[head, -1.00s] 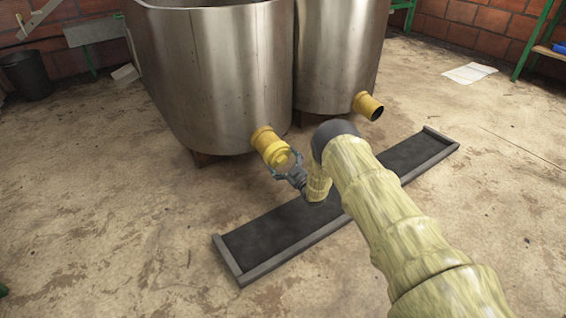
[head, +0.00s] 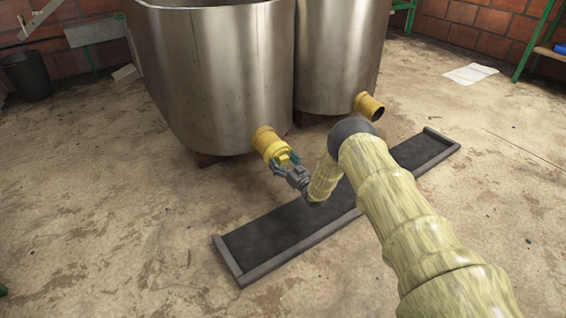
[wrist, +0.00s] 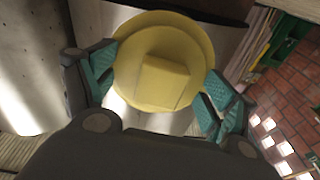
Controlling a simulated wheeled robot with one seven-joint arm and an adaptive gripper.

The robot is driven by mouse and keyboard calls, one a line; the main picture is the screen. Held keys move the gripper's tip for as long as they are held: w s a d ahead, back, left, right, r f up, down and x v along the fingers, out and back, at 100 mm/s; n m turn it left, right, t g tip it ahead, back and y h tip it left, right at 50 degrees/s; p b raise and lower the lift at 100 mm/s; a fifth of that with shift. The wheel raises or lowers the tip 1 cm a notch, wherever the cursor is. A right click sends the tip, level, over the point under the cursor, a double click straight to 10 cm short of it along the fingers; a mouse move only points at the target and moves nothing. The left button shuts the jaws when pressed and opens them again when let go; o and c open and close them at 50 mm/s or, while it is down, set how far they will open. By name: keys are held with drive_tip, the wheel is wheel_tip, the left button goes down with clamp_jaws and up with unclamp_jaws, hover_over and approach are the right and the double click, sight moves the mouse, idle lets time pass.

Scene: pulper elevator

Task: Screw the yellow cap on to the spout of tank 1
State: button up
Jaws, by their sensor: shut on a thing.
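Two steel tanks stand side by side, the left tank (head: 215,80) nearer and the right tank (head: 337,60) behind it. I see no number on either. The left tank's yellow spout (head: 265,139) points down towards me. The yellow cap (head: 276,153) is at its mouth, in line with it; how far it is threaded I cannot tell. In the wrist view the cap (wrist: 150,82) is a round disc with a square raised block, and it hides the spout. My gripper (head: 286,162) is shut on the cap, one teal finger pad on each side.
The right tank's yellow spout (head: 369,106) is open, with a dark mouth. A long dark tray (head: 228,264) with a raised rim lies on the floor under my arm. A black bucket (head: 27,75) stands at the far left.

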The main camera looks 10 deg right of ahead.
drive_tip(key=m+b, duration=0.1)
drive_tip(key=m, duration=0.4)
drive_tip(key=shift+f+m, duration=0.1)
drive_tip(key=shift+m, duration=0.3)
drive_tip(key=m+b, duration=0.1)
drive_tip(key=m, duration=0.2)
drive_tip(key=shift+m+b, duration=0.3)
drive_tip(key=shift+m, duration=0.8)
drive_tip(key=o, duration=1)
drive_tip(key=shift+s, duration=0.15)
drive_tip(key=shift+p+v, duration=1.2)
drive_tip(key=shift+v, duration=0.7)
drive_tip(key=shift+s+d, duration=0.1)
drive_tip(key=shift+s, duration=0.1)
